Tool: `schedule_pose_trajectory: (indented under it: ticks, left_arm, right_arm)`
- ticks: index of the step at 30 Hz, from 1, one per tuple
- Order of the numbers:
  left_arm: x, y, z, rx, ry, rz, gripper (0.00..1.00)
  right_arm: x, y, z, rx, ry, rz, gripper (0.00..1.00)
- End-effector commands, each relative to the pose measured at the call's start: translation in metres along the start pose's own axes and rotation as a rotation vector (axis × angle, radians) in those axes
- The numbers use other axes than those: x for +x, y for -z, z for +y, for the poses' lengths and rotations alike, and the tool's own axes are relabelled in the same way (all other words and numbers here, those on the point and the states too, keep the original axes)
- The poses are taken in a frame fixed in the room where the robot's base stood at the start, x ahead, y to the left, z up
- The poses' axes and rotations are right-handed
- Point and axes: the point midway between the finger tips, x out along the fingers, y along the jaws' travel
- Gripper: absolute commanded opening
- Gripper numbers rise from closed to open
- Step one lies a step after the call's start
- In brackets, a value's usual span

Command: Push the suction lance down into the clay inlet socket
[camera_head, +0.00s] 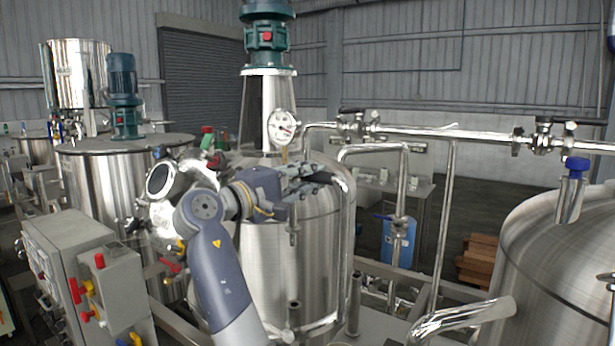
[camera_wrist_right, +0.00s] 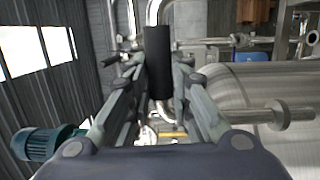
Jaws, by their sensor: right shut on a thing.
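My right gripper (camera_head: 318,181) reaches to the right across the front of the middle steel tank, its fingers level. In the right wrist view its fingers (camera_wrist_right: 160,88) are shut on a black upright sleeve, which looks like the grip of the suction lance (camera_wrist_right: 158,50). Bent steel pipe shows above and below the sleeve. In the head view the fingers mostly hide the sleeve. I cannot make out a clay-coloured inlet socket. An upright steel stub (camera_head: 353,306) stands low in front of the tank, but I cannot tell whether it is the socket. My left gripper is not in view.
The middle tank (camera_head: 262,260) is close behind my right arm. A steel tank (camera_head: 560,262) with a blue-capped stub stands at the right. A blue container (camera_head: 398,243) stands behind pipes. A grey control box (camera_head: 105,295) is at the lower left. Pipes with valves cross above right.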

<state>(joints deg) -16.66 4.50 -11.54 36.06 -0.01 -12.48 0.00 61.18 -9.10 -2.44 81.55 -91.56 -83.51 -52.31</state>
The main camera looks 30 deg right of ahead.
Motion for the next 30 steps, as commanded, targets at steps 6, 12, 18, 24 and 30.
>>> schedule_pose_trajectory:
  ticks: [6,12,18,24,30]
  left_arm:
    - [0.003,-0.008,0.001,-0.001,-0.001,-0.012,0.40]
    - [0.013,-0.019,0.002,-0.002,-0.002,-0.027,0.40]
    - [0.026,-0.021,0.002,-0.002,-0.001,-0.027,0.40]
    - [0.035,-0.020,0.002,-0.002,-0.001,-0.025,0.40]
    - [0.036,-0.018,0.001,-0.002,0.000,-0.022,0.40]
  right_arm:
    - [-0.001,0.000,-0.005,0.002,-0.002,0.001,0.00]
    - [-0.002,0.000,-0.020,0.002,-0.002,0.001,0.00]
    - [-0.003,-0.001,-0.040,0.001,-0.002,0.001,0.00]
    - [-0.004,-0.001,-0.054,0.002,-0.002,0.001,0.00]
    - [-0.004,-0.001,-0.057,0.003,-0.002,0.001,0.00]
